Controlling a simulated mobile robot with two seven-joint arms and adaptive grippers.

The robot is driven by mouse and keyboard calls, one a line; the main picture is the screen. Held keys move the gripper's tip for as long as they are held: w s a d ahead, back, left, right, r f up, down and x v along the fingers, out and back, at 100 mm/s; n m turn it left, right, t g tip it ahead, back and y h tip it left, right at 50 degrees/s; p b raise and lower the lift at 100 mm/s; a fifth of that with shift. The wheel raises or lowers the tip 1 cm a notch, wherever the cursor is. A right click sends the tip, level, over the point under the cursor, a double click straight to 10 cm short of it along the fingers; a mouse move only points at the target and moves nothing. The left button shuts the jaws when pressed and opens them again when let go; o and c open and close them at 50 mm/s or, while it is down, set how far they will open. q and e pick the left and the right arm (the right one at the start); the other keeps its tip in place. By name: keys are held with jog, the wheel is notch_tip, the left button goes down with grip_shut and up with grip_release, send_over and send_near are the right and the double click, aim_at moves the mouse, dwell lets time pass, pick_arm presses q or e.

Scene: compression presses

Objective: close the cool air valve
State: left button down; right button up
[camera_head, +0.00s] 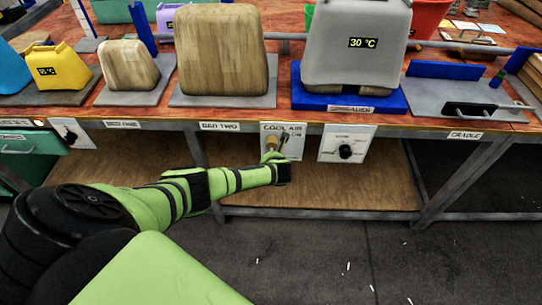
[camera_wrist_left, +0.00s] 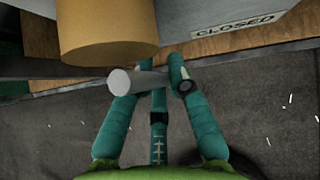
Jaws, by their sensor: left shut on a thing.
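The cool air valve's white panel (camera_head: 292,151) is on the front of the bench, with a "COOL AIR" label and "ON" lettering. The left gripper (camera_head: 272,157) is at this panel and covers part of the valve. In the left wrist view, its teal fingers (camera_wrist_left: 150,82) are shut around the grey valve handle (camera_wrist_left: 126,83). A yellow-tan cylinder (camera_wrist_left: 108,35) stands just beyond the fingers. A "CLOSED" label (camera_wrist_left: 232,24) shows to the right of the fingers. The right gripper is in neither view.
A second white panel with a black knob (camera_head: 345,152) is right of the valve. A grey press block (camera_head: 355,50) reading 30 °C stands on a blue base above. Wooden blocks (camera_head: 222,50) stand on the bench. A wooden shelf (camera_head: 330,190) lies below, with grey floor in front.

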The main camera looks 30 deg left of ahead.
pick_arm(q)
jog(key=shift+a, duration=0.15)
jog(key=c, duration=1.4)
grip_release()
jog(key=v, duration=1.2)
